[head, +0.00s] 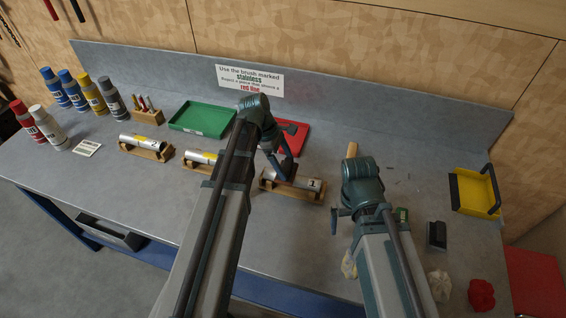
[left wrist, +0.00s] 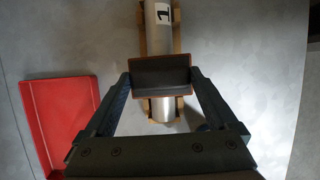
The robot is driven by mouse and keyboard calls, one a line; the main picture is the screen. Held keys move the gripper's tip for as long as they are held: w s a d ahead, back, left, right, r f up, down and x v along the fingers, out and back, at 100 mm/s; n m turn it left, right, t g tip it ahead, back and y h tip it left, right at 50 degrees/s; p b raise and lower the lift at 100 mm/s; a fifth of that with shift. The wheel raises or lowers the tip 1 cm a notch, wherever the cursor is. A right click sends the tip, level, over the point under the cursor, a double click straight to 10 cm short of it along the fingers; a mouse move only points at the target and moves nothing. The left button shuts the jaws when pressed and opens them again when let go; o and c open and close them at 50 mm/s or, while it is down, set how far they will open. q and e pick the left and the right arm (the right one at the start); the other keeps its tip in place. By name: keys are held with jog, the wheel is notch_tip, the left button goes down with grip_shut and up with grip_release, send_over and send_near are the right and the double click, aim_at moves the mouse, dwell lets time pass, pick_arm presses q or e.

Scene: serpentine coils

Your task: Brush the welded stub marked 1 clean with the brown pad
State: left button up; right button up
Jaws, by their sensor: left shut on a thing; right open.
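The stub marked 1 (head: 313,184) is a silvery metal tube lying in a wooden cradle (head: 292,194); its label also shows in the left wrist view (left wrist: 162,13). My left gripper (head: 284,168) is shut on the pad (left wrist: 161,76), a dark block with brown edges. In the left wrist view the pad lies across the tube and hides part of it. Whether the pad touches the tube I cannot tell. My right gripper (head: 343,212) is open, off to the right of the stub and partly hidden by its own arm.
Two more stubs in cradles (head: 146,143) (head: 201,157) lie to the left. A green tray (head: 203,117) and a red tray (head: 305,128) stand behind. Several bottles are at far left. At right are a yellow tray (head: 477,192), a dark block (head: 437,236) and crumpled cloths (head: 481,295).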

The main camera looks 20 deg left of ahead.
pick_arm(q)
jog(key=shift+s+d+f, duration=0.1)
jog(key=shift+d, duration=0.4)
jog(key=shift+d, duration=0.9)
jog(key=shift+d, duration=0.1)
jog(key=shift+s+d, duration=0.1)
jog(key=shift+d, duration=0.5)
jog(key=shift+d, duration=0.1)
